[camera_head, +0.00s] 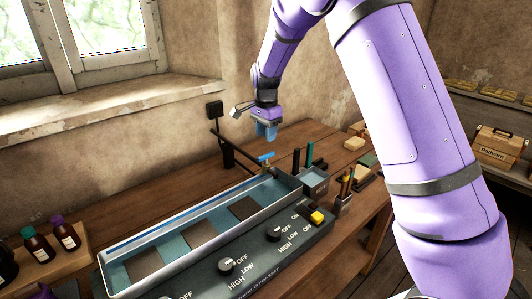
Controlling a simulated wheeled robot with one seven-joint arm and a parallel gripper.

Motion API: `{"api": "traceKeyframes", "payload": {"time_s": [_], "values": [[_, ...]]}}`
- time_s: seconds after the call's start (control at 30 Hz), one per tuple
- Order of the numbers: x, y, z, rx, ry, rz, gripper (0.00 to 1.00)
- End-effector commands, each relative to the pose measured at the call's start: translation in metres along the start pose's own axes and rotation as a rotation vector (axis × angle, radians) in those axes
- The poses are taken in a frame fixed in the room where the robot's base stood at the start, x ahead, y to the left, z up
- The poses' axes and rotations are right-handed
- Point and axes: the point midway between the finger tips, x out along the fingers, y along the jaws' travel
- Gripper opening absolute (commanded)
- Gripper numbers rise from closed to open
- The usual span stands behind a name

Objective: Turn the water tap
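The water tap has a small blue handle (266,158) above the far right end of a long metal trough. A dark upright bracket and bar (227,150) stand just left of the handle. My gripper (266,133), with blue fingers pointing down, hangs above the tap handle, with a visible gap between them. The fingers are small and overlap in this view, so whether they are parted or together is unclear. Nothing is seen held between them.
The trough (120,248) has a dark control panel with knobs (227,265) and a yellow button (317,217). Tool holders (342,205) stand at its right. Bottles (37,244) stand at the left. The wooden table (130,205) is clear behind the trough.

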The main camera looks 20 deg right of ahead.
Motion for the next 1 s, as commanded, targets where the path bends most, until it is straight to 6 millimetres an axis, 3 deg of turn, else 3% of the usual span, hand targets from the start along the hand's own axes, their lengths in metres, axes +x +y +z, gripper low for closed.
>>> {"api": "traceKeyframes", "payload": {"time_s": [0.2,0.4,0.87,1.0], "values": [[0.041,0.001,0.000,0.000,-0.002,0.004,0.38],[0.065,0.000,0.000,0.000,-0.001,0.001,0.38],[0.076,0.000,0.000,-0.001,-0.001,0.000,0.38],[0.076,0.000,0.000,-0.001,-0.001,0.000,0.06]]}}
